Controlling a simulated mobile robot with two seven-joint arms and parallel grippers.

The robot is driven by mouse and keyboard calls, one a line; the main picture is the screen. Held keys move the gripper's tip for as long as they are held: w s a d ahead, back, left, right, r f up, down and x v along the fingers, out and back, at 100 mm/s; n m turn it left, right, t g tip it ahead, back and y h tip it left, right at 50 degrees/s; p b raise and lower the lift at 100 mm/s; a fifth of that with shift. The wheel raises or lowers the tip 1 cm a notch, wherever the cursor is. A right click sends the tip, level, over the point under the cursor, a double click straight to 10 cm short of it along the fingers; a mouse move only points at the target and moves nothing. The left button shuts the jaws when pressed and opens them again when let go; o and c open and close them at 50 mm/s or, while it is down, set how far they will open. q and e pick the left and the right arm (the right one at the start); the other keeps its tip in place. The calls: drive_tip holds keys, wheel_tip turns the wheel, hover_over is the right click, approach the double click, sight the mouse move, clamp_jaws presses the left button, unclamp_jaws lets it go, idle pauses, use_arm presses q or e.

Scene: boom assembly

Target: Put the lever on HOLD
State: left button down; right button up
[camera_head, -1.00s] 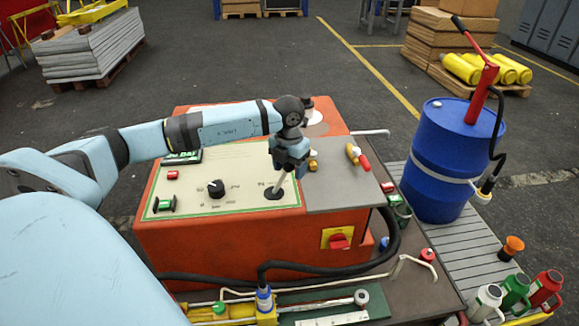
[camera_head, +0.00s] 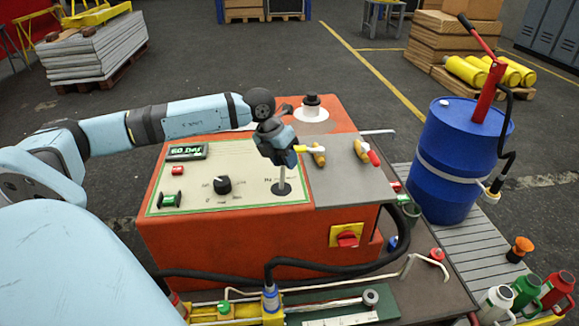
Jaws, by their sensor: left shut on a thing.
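The lever (camera_head: 282,180) stands on a round dark base at the right of the cream panel (camera_head: 235,200) on the orange machine. Its pale shaft rises nearly upright from the base, and its top is hidden in my left gripper (camera_head: 285,155). My left gripper is shut on the lever top, with the arm reaching over the panel from the left. The small panel lettering beside the lever is too small to read, so I cannot tell which mark it points to. My right gripper is not in view.
A black knob (camera_head: 222,185), a green display (camera_head: 187,151) and a green switch (camera_head: 170,199) are on the panel. A grey plate (camera_head: 345,185) with two brass-coloured handles lies right of the lever. A blue drum (camera_head: 455,150) stands further right.

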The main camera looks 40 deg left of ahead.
use_arm(q)
drive_tip(key=shift+s+a, duration=0.1)
drive_tip(key=shift+s, duration=0.05)
drive_tip(key=shift+s+a, duration=0.1)
drive_tip(key=shift+a, duration=0.05)
drive_tip(key=c, duration=1.1)
unclamp_jaws()
drive_tip(key=o, duration=0.3)
drive_tip(key=shift+s, duration=0.1)
